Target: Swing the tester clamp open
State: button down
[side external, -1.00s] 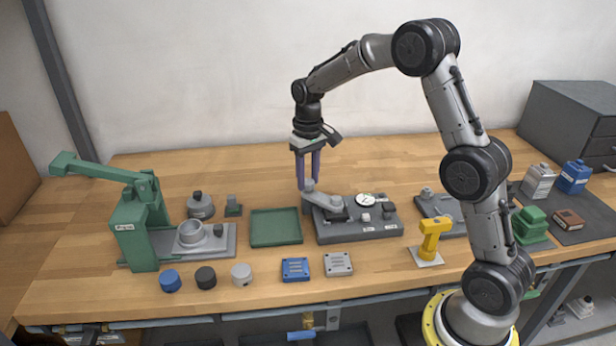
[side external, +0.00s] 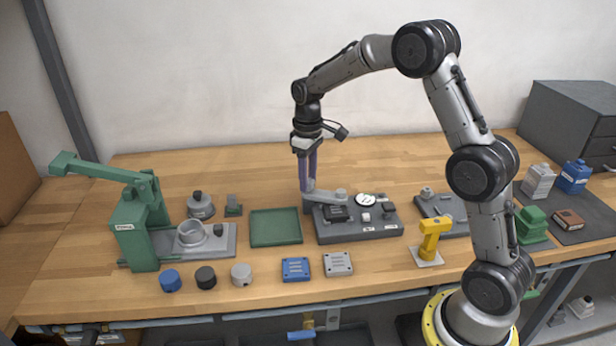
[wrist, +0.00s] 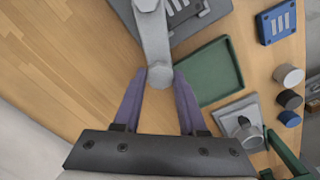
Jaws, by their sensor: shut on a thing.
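The tester (side external: 362,228) is a dark grey base with a round white dial near the middle of the bench. Its light grey clamp arm (side external: 328,195) lies along the back left of the base, and its left end reaches past the base's edge. A dark square block (side external: 337,214) on the base shows uncovered in front of the arm. My gripper (side external: 308,188) points down with its purple fingers shut on the rounded end of the clamp arm. In the wrist view, that end of the clamp arm (wrist: 156,45) sits between the two fingertips (wrist: 161,78).
A green tray (side external: 276,241) lies left of the tester. A blue plate (side external: 295,269) and a grey plate (side external: 338,264) lie in front. A green press (side external: 135,225) stands at the left and a yellow fixture (side external: 431,240) at the right. The bench behind the tester is clear.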

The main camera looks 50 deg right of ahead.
jog(key=n, duration=1.3)
jog(key=shift+r, duration=0.1)
jog(key=shift+n, duration=0.4)
jog(key=shift+c, duration=2.3)
grip_release()
notch_tip(320, 180, up, 14)
